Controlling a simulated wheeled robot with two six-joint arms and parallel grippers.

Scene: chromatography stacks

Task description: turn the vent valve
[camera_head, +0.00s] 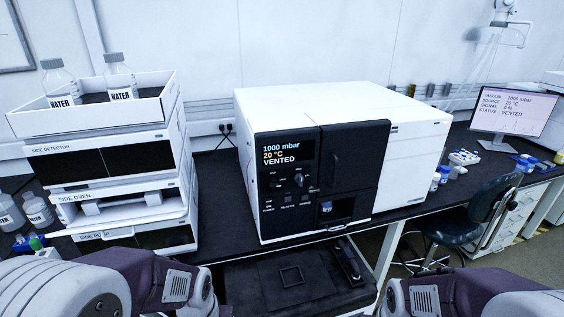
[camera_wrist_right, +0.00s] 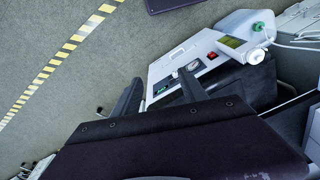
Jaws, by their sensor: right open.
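The white instrument (camera_head: 420,140) stands on the black bench in the head view. Its dark front panel reads 1000 mbar, 20 °C, VENTED. A small knob (camera_head: 299,180) sits below the display; I cannot read its label or tell whether it is the vent valve. My right gripper (camera_wrist_right: 160,92) shows only in the right wrist view, its two dark fingers apart with nothing between them. Beyond the fingers, that view shows a white device (camera_wrist_right: 178,60) with a round gauge, a red switch and a white round part (camera_wrist_right: 253,57). My left gripper is out of view.
A white stack of modules (camera_head: 105,160) with two water bottles in its top tray stands at left. More bottles (camera_head: 38,211) stand beside it. A monitor (camera_head: 513,112) and a chair (camera_head: 470,222) are at right. A yellow-striped line (camera_wrist_right: 60,55) crosses the floor.

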